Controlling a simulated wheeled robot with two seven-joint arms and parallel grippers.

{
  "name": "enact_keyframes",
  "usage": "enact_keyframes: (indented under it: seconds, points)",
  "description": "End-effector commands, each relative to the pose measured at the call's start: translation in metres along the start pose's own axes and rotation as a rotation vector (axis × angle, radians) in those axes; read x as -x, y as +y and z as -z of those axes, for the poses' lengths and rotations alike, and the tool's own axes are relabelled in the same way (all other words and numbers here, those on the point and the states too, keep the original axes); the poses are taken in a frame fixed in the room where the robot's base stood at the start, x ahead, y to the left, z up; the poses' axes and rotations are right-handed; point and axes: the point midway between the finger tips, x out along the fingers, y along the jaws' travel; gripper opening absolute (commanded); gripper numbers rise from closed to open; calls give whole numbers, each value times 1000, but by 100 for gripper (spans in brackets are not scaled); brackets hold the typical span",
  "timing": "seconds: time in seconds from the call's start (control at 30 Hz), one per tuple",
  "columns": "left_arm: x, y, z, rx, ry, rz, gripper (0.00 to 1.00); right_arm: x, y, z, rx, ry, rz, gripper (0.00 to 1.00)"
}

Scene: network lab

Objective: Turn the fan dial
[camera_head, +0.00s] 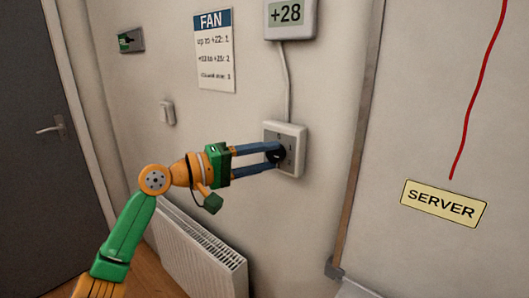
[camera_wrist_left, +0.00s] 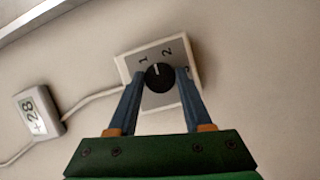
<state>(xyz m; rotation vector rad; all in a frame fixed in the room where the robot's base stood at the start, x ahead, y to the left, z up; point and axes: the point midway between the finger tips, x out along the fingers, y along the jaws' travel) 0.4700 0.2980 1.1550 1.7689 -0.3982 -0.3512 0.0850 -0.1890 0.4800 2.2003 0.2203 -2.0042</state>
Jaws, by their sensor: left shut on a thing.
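The fan dial is a round black knob (camera_wrist_left: 159,78) on a pale square wall plate (camera_head: 297,135). The wrist view shows the plate with marks 1, 2 and 3 around the knob. A white line on the knob points up in that view, seemingly between 1 and 2. My left gripper (camera_head: 277,159) reaches the plate from the left, its two blue fingers shut on the knob from opposite sides. The fingers hide part of the knob in the head view. My right gripper is not in view.
A display (camera_head: 289,15) above reads +28, with a cable down to the plate. A FAN sign (camera_head: 214,60) lists temperature ranges with numbers, partly hard to read. A white radiator (camera_head: 200,255) is below. A yellow SERVER label (camera_head: 444,204) is at right.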

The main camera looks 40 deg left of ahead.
Motion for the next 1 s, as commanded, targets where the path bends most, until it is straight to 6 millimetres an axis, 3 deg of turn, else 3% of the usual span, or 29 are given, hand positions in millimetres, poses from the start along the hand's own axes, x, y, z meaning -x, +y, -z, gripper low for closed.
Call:
enact_keyframes:
  seconds: [1.0]
  points:
    - [0,13,1,-897,-52,348,0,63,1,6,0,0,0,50]
